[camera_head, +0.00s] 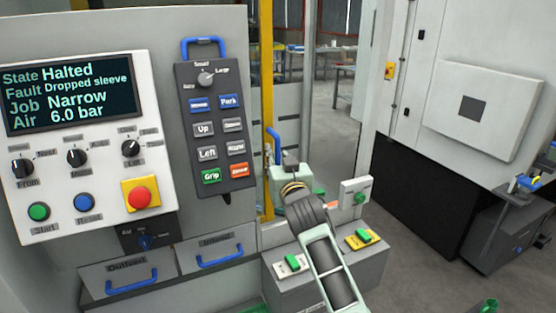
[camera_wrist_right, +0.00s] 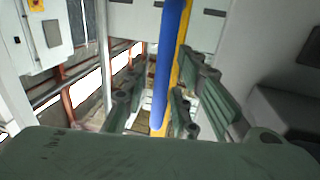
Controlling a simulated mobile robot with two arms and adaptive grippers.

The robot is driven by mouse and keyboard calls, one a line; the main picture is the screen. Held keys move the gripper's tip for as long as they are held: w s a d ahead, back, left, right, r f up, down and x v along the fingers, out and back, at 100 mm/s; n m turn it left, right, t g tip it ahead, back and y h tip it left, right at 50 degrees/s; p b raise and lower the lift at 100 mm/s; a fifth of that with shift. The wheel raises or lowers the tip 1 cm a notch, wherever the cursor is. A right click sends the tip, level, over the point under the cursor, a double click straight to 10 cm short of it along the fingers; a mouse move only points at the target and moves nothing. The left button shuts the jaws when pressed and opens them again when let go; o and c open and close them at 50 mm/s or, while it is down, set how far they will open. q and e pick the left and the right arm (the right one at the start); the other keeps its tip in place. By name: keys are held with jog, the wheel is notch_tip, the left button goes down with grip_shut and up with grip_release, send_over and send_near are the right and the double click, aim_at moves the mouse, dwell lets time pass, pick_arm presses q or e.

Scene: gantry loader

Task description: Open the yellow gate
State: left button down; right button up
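The yellow gate shows in the head view as a tall yellow upright (camera_head: 266,70) right of the control cabinet. A blue handle (camera_head: 276,145) sits on it at mid height. My right gripper (camera_wrist_right: 162,98) reaches toward the handle; in the head view its wrist hides most of the fingers. In the right wrist view the blue handle (camera_wrist_right: 170,60) stands upright between the two green fingers, with the yellow upright (camera_wrist_right: 182,50) behind it. The fingers are apart, with a visible gap on either side of the handle. My left gripper is not in view.
A control panel with a screen (camera_head: 72,93) and a hanging grey pendant (camera_head: 213,128) stand left. Below the wrist is a grey box with green-switch plates (camera_head: 292,265). A white cabinet (camera_head: 485,90) stands right, with open floor (camera_head: 400,265) before it.

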jog(key=s+d, duration=0.1)
jog(key=s, duration=1.1)
jog(key=shift+d, duration=0.4)
jog(key=shift+w, duration=0.1)
